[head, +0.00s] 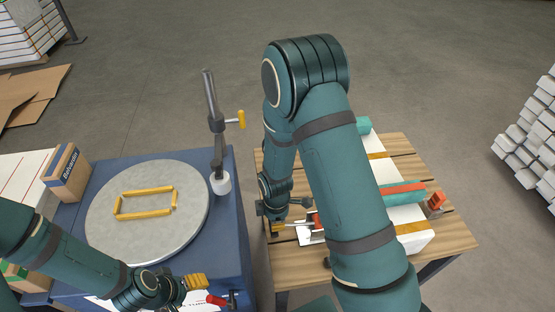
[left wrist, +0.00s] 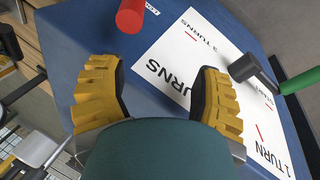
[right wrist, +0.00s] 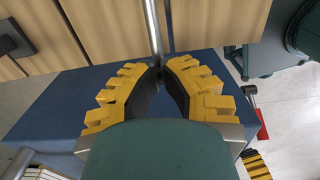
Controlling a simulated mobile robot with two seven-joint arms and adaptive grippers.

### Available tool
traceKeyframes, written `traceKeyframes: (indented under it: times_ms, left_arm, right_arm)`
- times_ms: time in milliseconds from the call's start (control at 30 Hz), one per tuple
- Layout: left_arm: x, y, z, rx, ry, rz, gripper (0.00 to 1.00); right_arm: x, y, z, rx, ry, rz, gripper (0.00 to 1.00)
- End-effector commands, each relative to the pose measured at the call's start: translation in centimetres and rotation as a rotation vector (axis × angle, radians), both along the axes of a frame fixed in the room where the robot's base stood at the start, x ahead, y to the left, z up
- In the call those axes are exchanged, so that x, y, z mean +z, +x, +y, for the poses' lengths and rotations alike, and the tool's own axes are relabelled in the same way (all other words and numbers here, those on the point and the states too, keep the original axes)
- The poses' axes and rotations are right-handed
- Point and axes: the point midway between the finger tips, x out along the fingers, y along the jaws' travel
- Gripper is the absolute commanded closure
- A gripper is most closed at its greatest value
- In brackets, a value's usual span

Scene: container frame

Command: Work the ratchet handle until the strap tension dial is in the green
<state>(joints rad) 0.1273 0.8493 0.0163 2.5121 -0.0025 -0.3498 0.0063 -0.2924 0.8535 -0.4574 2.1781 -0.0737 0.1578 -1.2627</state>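In the right wrist view the fingertips (right wrist: 160,70) meet at this bar (right wrist: 153,28). A strapped white load (head: 412,218) lies on the pallet, partly hidden by my right arm. I cannot make out the tension dial or its reading. My left gripper (left wrist: 158,95) is open and empty above the blue bench, beside a red grip (left wrist: 130,15); the red grip also shows in the head view (head: 215,300).
A white card with turn counts (left wrist: 185,65) and a green grip (left wrist: 300,80) are near my left gripper. The blue bench (head: 232,215) holds a grey turntable (head: 150,232) with a yellow frame, an upright post (head: 212,100) and a cardboard box (head: 67,172).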

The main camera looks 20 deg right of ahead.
Motion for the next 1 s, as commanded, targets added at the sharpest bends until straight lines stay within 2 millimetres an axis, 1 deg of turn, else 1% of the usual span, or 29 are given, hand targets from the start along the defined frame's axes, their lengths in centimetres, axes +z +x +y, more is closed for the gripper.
traceKeyframes:
  times_ms: [200,833,1000]
  left_arm:
    - [2.0,0.2,0.1,0.006,0.002,-0.004,0.39]
    - [7.2,2.0,0.4,0.037,0.011,-0.044,0.39]
    - [8.7,2.0,0.5,0.038,0.009,-0.046,0.39]
  right_arm:
    - [2.6,0.0,0.1,0.001,0.001,0.000,1.00]
    - [9.4,0.0,0.1,0.001,0.001,0.000,1.00]
    - [11.2,0.0,0.1,0.002,0.002,-0.001,1.00]
